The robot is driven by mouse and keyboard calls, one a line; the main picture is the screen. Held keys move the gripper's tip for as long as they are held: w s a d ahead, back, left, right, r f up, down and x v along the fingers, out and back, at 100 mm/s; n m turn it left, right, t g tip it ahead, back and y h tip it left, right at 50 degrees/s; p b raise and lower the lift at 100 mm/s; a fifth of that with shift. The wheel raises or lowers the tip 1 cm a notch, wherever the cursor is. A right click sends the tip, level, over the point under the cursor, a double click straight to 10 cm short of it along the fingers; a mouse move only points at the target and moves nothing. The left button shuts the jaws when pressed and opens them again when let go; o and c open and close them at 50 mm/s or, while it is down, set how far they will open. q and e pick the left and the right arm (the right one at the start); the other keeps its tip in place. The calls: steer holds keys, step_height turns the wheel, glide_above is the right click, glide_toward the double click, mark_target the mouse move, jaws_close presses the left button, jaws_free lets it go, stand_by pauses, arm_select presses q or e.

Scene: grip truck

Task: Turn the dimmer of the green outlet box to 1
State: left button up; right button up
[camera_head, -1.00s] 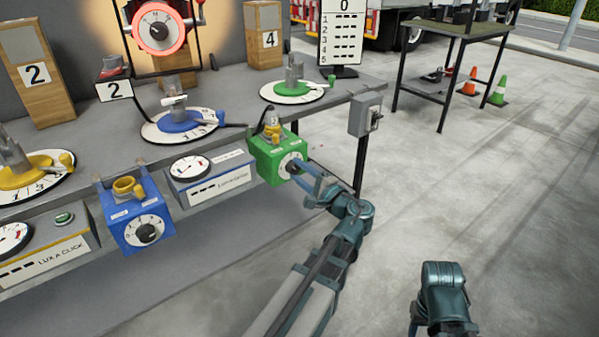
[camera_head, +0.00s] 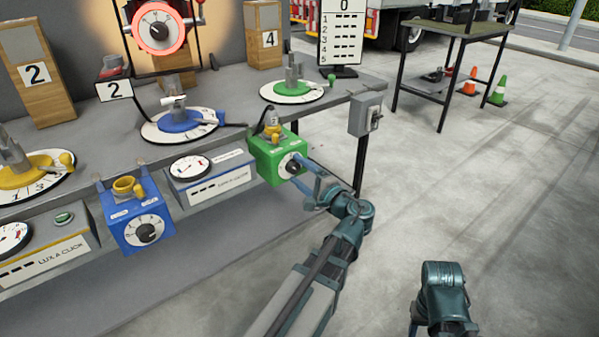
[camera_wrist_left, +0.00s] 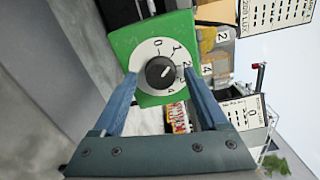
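The green outlet box (camera_head: 268,160) hangs at the right end of the bench's front edge. Its white dial with a black knob (camera_head: 292,165) faces me. In the left wrist view the green box (camera_wrist_left: 122,42) fills the upper middle, and its black knob (camera_wrist_left: 160,72) sits in the numbered dial. A light mark on the knob seems to point up and right, roughly between 1 and 2. My left gripper (camera_head: 303,181) is at the dial. In the wrist view its blue fingers (camera_wrist_left: 160,74) are spread wide on either side of the knob, with gaps showing.
A blue outlet box (camera_head: 128,205) and a gauge panel (camera_head: 215,178) are along the bench front to the left. A grey switch box (camera_head: 362,115) is at the bench's right corner. My right arm shows at the lower right; open floor lies around it.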

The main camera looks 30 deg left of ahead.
arm_select(q)
steer(key=v, duration=1.4)
steer(key=shift+a+f, duration=0.1)
steer(key=shift+a, duration=0.05)
steer(key=s+f+n+g+h, duration=0.25)
steer(key=f+h, duration=0.25)
steer(key=f, duration=0.4)
steer(key=s+f+n+g+h, duration=0.25)
steer(key=f+h, duration=0.35)
steer(key=f, duration=0.4)
steer(key=s+d+f+m+g+h, duration=0.1)
steer(key=s+d+h, duration=0.15)
steer(key=d, duration=0.65)
steer(key=s+d+f+m+g+h, duration=0.15)
steer(key=s+d, duration=0.25)
steer(key=d, duration=0.4)
step_height(320, 180, up, 33)
steer(key=p, duration=3.3)
steer(key=shift+w+d, duration=0.15)
steer(key=shift+d, duration=0.05)
